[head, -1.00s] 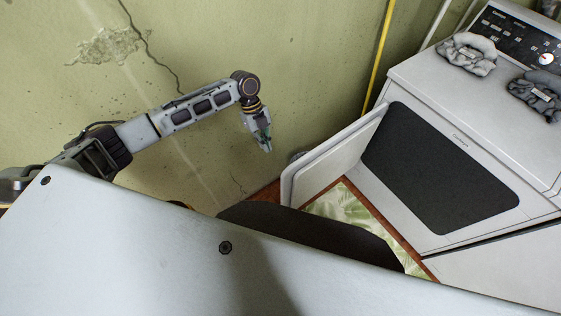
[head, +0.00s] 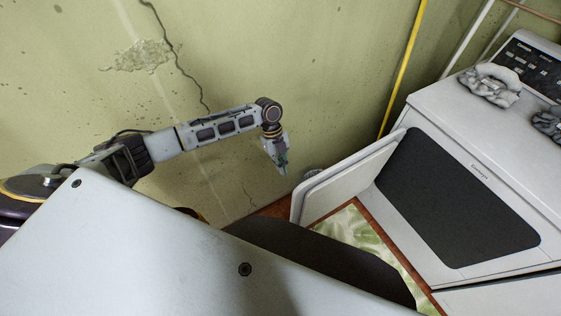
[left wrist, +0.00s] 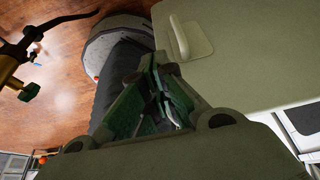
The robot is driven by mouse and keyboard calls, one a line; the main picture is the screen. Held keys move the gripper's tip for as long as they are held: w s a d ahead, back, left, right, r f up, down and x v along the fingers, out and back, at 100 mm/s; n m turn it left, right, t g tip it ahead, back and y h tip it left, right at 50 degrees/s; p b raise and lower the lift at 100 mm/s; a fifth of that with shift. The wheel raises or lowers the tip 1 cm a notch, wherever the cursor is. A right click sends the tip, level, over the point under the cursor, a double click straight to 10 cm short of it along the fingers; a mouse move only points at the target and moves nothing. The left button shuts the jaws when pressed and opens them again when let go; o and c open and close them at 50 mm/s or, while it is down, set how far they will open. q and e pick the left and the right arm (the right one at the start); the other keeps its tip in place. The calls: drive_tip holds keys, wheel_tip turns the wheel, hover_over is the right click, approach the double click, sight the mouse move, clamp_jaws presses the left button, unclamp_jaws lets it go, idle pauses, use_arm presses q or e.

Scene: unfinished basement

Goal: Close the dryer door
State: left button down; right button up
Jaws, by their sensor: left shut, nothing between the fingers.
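The white dryer (head: 484,128) stands at the right in the head view, its dark opening (head: 455,200) uncovered. Its door (head: 345,183) stands wide open, swung out to the left of the opening. My left gripper (head: 282,171) is shut and empty, pointing down just left of the door's free edge, apparently apart from it. In the left wrist view, the green-padded fingers (left wrist: 165,112) are together. A pale panel with a raised handle (left wrist: 180,38), seemingly the door's outer face (left wrist: 255,60), lies beside them. My right gripper is not in view.
Grey crumpled cloth items (head: 490,84) lie on the dryer top. A cracked green wall (head: 330,60) with a yellow pipe (head: 404,70) stands behind. A leaf-patterned mat (head: 365,235) lies below the door. A black-handled object (left wrist: 40,35) shows at the wrist view's left.

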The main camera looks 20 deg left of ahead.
use_arm(q)
drive_tip(key=s+d+f+p, duration=0.1)
drive_tip(key=s+d+f, duration=0.2)
drive_tip(key=d+f, duration=0.2)
drive_tip(key=shift+s+f, duration=0.4)
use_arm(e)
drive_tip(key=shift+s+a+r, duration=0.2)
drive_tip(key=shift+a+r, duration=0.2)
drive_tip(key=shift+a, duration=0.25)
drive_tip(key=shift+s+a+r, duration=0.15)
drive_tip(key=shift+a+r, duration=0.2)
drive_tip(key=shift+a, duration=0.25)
